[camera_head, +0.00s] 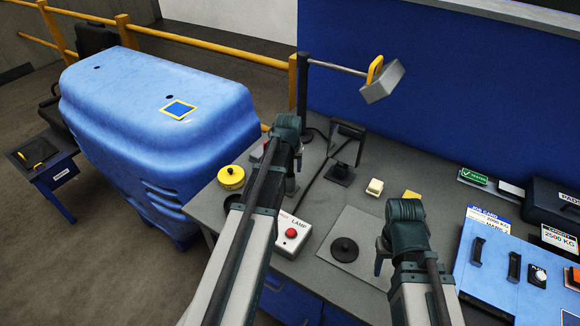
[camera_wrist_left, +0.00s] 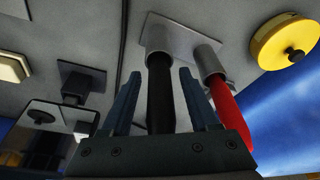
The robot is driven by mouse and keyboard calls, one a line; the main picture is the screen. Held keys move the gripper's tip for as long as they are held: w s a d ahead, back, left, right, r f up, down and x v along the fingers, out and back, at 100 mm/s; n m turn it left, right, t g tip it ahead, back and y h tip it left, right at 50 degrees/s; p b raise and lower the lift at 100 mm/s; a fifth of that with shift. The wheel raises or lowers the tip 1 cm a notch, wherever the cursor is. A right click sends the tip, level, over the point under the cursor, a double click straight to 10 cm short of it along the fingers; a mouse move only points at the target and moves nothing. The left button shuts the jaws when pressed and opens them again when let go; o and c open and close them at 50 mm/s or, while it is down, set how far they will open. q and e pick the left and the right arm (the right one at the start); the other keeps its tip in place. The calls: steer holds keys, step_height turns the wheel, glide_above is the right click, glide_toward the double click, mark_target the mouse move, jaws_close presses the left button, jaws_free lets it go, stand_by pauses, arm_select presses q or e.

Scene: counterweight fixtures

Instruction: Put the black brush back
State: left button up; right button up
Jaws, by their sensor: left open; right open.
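In the left wrist view the black brush (camera_wrist_left: 160,98) shows as a dark shaft with one end in a grey tube (camera_wrist_left: 157,38). It lies between the two fingers of my left gripper (camera_wrist_left: 158,88), which are apart with a gap on each side. A red shaft (camera_wrist_left: 228,112) sits in a second grey tube (camera_wrist_left: 207,60) beside it. In the head view my left gripper (camera_head: 291,150) is over the far left of the bench, and my arm hides the black brush. My right gripper (camera_head: 384,256) is over the bench beside a grey plate; its fingers are mostly hidden.
A yellow pot (camera_head: 231,178) stands left of my left arm. A red-button lamp box (camera_head: 291,233) and a black disc (camera_head: 344,249) on the grey plate (camera_head: 345,226) lie between my arms. A post holds a grey block (camera_head: 383,83) overhead. Blue panels (camera_head: 490,265) are right.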

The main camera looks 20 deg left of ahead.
arm_select(q)
steer(key=p+v, duration=1.1)
steer(key=v, duration=0.1)
steer(key=shift+p, duration=0.3)
steer(key=shift+d+r, duration=0.1)
steer(key=s+d+m+g, duration=0.1)
steer(key=s+d+m, duration=0.2)
steer(key=s+d, duration=0.7)
steer(key=s+d+m+g, duration=0.2)
steer(key=s+d+m, duration=0.2)
steer(key=s+d, duration=0.6)
steer(key=d, duration=0.4)
steer(key=shift+d+f+m, duration=0.3)
steer(key=shift+d+f, duration=0.05)
steer(key=shift+f, duration=0.05)
